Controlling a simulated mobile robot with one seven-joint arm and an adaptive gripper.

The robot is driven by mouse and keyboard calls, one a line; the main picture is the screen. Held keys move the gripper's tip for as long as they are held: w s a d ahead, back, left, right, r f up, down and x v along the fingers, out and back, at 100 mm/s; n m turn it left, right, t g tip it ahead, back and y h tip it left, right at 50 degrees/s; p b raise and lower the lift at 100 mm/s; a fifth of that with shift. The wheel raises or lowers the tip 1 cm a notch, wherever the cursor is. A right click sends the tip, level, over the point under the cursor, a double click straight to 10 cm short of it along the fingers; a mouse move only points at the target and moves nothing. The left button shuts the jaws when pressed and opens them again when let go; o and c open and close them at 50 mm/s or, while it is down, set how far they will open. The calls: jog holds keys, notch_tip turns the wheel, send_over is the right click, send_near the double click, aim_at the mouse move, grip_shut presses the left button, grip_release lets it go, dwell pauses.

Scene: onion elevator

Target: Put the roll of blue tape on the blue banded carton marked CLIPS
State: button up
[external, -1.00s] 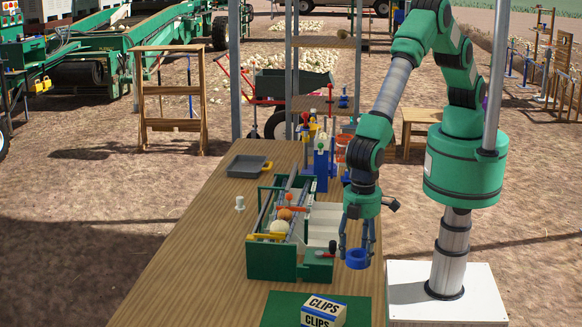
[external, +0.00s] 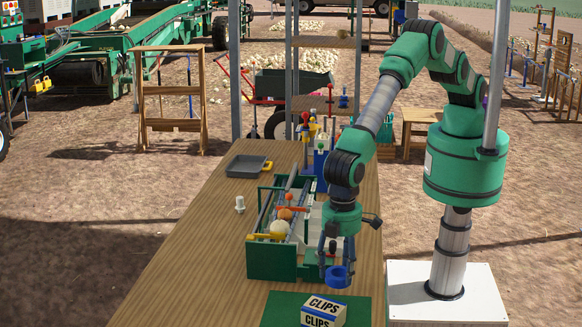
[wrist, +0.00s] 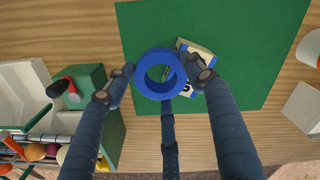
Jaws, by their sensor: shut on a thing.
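The roll of blue tape (external: 337,277) is held in my gripper (external: 336,268), whose fingers are shut on it. In the wrist view the blue tape roll (wrist: 160,74) sits between the fingertips of my gripper (wrist: 165,82). The carton marked CLIPS (external: 323,311) rests on a green mat (external: 282,309) at the near end of the table. The tape is above and slightly behind the carton in the external view, apart from it. In the wrist view the roll and a finger partly hide the carton (wrist: 197,50).
A green sorting box (external: 270,262) with rails and onions stands just left of my gripper. A grey tray (external: 246,166) and a small white object (external: 240,204) lie farther back. The table (external: 190,270) is bare at the left.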

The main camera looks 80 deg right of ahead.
jog(key=shift+w+a+f, duration=0.1)
jog(key=shift+w+a, duration=0.45)
jog(key=shift+a, duration=0.35)
jog(key=shift+w+a+f, duration=0.1)
jog(key=shift+w+a, duration=0.45)
jog(key=shift+a, duration=0.4)
jog(key=shift+w+a+f, duration=0.1)
jog(key=shift+w+a, duration=0.45)
jog(key=shift+a, duration=0.35)
jog(key=shift+f, duration=0.1)
jog(key=shift+f+p, duration=0.3)
jog(key=shift+f, duration=1.4)
jog(key=shift+c, duration=0.2)
jog(key=shift+f, duration=0.15)
jog(key=o, duration=1.3)
jog(key=shift+r, duration=0.2)
jog(key=shift+r+b, duration=0.3)
jog(key=shift+r, duration=5.7)
